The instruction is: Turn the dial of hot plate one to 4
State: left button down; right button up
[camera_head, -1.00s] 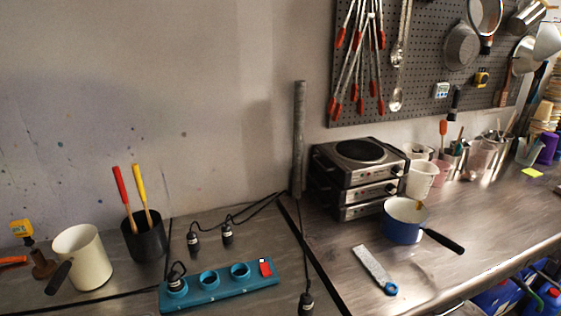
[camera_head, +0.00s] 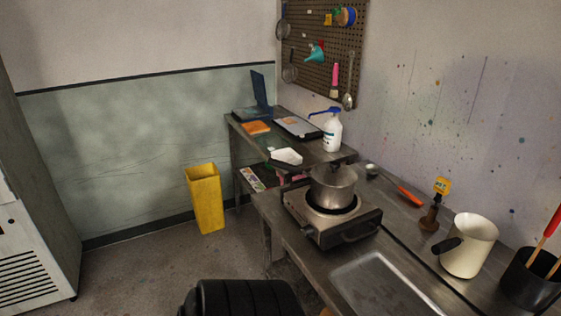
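A silver hot plate (camera_head: 330,215) stands on the metal worktop right of centre, with a metal pot (camera_head: 333,186) on its burner. Its left front face shows small dark controls, too small to read a dial setting. A dark handle is on its right front side. I see no label telling whether this is hot plate one. The stacked hot plates from the earlier frame are out of view. Neither of my grippers is in view.
A cream jug (camera_head: 470,246) and a black pot (camera_head: 529,281) stand at the right. A shallow metal tray or sink (camera_head: 385,287) lies in front. A spray bottle (camera_head: 332,132) stands on the back table. A yellow bin (camera_head: 205,198) stands on the floor.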

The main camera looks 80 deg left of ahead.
aim_at(307, 230)
jog(key=u, duration=2)
